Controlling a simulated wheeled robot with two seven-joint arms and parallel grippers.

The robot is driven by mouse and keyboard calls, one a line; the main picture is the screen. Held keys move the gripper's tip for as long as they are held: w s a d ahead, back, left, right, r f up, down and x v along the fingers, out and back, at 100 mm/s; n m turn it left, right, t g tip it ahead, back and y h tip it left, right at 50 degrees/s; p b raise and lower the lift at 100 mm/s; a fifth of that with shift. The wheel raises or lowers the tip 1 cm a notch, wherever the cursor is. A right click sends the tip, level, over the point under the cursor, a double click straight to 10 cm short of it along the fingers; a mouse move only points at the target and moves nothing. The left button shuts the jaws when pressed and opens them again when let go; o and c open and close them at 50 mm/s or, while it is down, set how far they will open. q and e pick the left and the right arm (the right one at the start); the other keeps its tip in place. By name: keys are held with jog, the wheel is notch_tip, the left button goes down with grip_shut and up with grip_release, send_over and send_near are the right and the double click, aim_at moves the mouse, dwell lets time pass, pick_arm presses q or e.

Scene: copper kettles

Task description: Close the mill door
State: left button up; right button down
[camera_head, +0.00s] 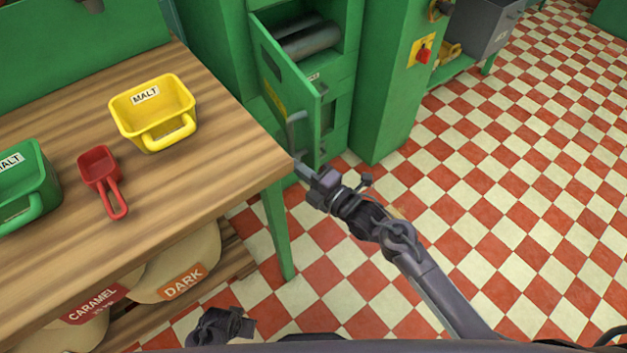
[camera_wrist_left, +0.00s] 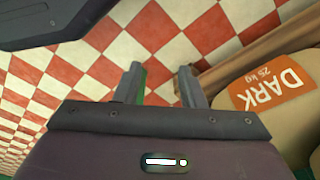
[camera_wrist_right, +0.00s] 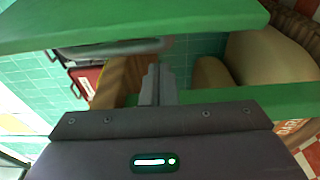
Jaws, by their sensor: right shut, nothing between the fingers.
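The green mill (camera_head: 345,95) stands at the top centre of the head view. Its door (camera_head: 290,88) hangs open toward the table, showing grey rollers (camera_head: 312,40) inside. A grey bar handle (camera_head: 292,132) is on the door's outer face, near its free edge. My right gripper (camera_head: 303,169) is shut and empty just below the handle; I cannot tell whether it touches the door. In the right wrist view a green panel, likely the door (camera_wrist_right: 140,24), crosses above the shut fingers (camera_wrist_right: 157,84). My left gripper (camera_wrist_left: 160,86) is open and empty, low beside the table.
The wooden table (camera_head: 235,150) at left holds a yellow malt scoop bin (camera_head: 150,100), a red scoop (camera_head: 100,168) and a green malt bin (camera_head: 25,180). Sacks (camera_head: 180,265) lie on its lower shelf. Checkered floor (camera_head: 520,170) is free at right.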

aim_at(315, 164)
jog(key=shift+w+d, duration=0.35)
jog(key=shift+d, duration=0.55)
jog(key=shift+w+d, duration=0.3)
jog(key=shift+d, duration=0.55)
jog(key=shift+w+d+f, duration=0.1)
